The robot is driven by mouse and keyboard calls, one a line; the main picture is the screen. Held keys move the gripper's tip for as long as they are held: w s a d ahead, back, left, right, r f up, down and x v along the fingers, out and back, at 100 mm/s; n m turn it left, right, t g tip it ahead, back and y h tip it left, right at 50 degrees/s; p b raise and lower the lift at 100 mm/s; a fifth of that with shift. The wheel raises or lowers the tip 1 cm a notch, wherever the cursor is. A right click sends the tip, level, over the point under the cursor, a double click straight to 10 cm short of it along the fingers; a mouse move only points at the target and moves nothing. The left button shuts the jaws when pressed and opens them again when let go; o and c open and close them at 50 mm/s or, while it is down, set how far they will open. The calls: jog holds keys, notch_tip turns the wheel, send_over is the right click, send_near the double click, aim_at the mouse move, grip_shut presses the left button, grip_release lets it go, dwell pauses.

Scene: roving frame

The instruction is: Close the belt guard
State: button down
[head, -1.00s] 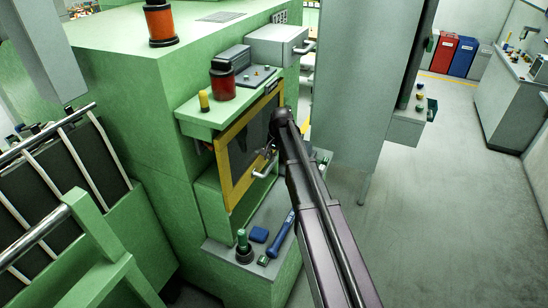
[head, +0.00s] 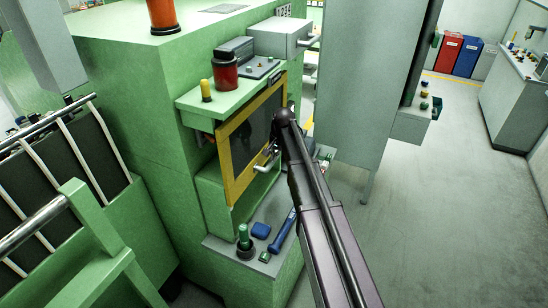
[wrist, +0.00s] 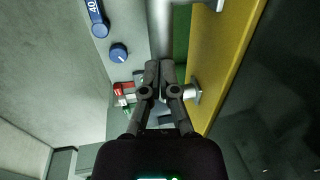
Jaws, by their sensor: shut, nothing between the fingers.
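The belt guard is a yellow-framed panel with a dark window (head: 262,118), on the front of the green machine in the head view. A metal handle (head: 264,167) stands out from its lower part. In the wrist view the yellow frame (wrist: 230,65) runs diagonally on the right, with a metal handle part (wrist: 194,92) beside the fingers. My gripper (wrist: 160,66) is shut and empty, close by this handle; whether it touches is unclear. In the head view my arm hides most of the gripper and the guard's right side. I cannot tell how far the guard stands open.
A shelf above holds a red-and-black cylinder (head: 226,72). A grey cabinet (head: 358,70) stands right; open floor lies beyond.

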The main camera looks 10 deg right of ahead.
jog(key=shift+a+f, duration=0.1)
jog(key=shift+a, duration=0.05)
jog(key=shift+f+b, duration=0.25)
jog(key=shift+b, duration=0.1)
notch_tip(320, 180, down, 24)
jog(key=b, duration=2.3)
jog(key=shift+r, duration=0.45)
jog(key=shift+r, duration=0.1)
notch_tip(320, 180, up, 13)
jog(key=s+d+p, duration=0.1)
jog(key=d+p, duration=0.1)
jog(key=p, duration=1.1)
jog(key=shift+s+r, duration=0.2)
jog(key=shift+s, duration=0.05)
jog(key=shift+d, duration=0.1)
jog(key=s+a+f+n+g+h, duration=0.1)
jog(key=s+n, duration=0.6)
jog(key=s, duration=2)
jog(key=shift+s+h, duration=0.3)
jog(key=shift+h, duration=0.1)
